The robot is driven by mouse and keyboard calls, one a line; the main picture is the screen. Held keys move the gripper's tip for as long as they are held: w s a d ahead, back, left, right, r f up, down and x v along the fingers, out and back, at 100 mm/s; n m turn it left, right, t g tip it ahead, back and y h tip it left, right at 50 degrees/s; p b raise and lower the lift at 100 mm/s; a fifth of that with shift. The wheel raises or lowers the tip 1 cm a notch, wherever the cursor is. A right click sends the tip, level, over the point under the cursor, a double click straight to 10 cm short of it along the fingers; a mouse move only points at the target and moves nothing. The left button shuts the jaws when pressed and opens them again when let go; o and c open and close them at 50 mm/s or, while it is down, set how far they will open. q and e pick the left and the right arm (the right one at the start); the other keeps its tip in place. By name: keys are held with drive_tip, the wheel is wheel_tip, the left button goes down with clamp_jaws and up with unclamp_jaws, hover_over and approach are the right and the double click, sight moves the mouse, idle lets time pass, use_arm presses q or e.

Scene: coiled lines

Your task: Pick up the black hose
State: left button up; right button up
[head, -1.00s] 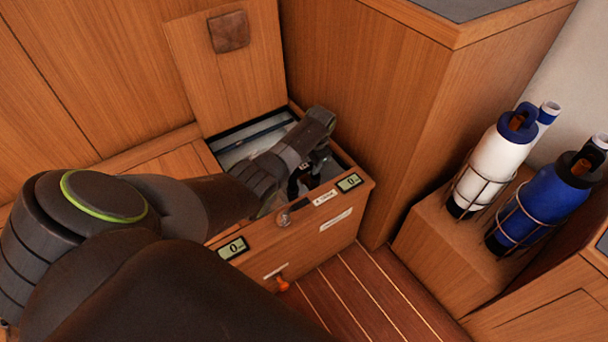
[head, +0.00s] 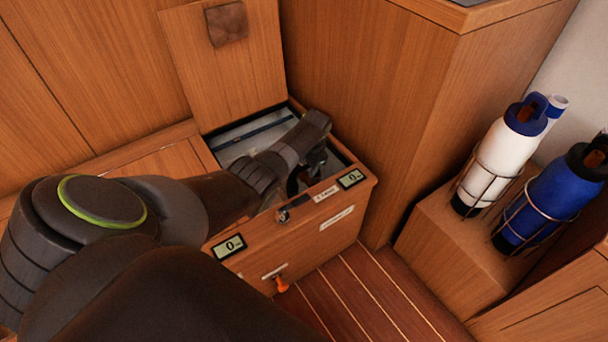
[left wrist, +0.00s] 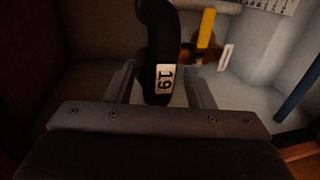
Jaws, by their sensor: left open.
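In the head view my left gripper (head: 308,172) reaches down into the open wooden locker (head: 290,232). There the arm hides most of the gripper and the hose. My right gripper is in neither view.
The locker's lid (head: 228,70) stands open against the back wall. A yellow piece (left wrist: 206,28) and a blue bar (left wrist: 298,92) show inside the locker. A white bottle (head: 498,160) and a blue bottle (head: 545,205) stand in wire holders at the right.

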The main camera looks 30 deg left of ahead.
use_arm(q)
drive_tip(key=shift+f, duration=0.25)
clamp_jaws()
drive_tip(key=shift+r, duration=0.1)
